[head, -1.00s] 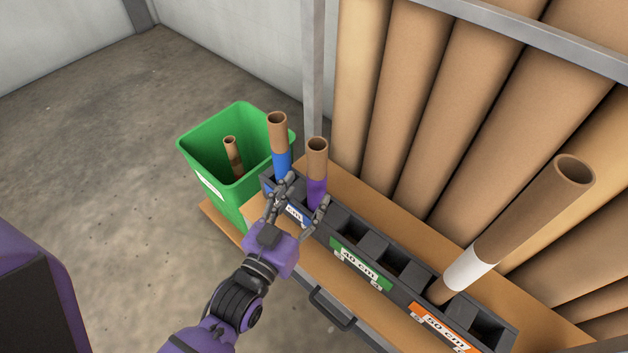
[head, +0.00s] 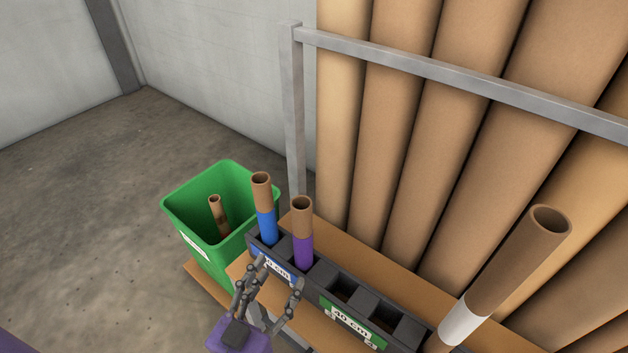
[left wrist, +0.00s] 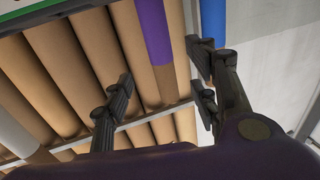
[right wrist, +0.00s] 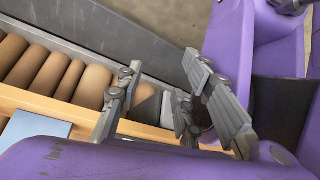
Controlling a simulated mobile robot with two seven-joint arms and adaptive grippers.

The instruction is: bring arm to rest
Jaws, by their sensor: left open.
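My left gripper (head: 280,272) is open and empty, in front of the rack's blue label. In the left wrist view its fingers (left wrist: 160,65) stand apart, with the purple-banded tube (left wrist: 155,32) and the blue-banded tube (left wrist: 228,20) beyond them. In the head view, the blue-banded tube (head: 265,222) and the purple-banded tube (head: 303,248) stand upright in the dark slotted rack (head: 320,275). My right gripper (right wrist: 160,85) shows only in the right wrist view; its fingers are apart with nothing held.
A green bin (head: 180,215) with a brown tube (head: 218,215) inside stands left of the rack. A taller white-banded tube (head: 505,265) leans at the right. Large brown rolls (head: 440,130) stand behind a grey rail (head: 450,75). The floor at left is clear.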

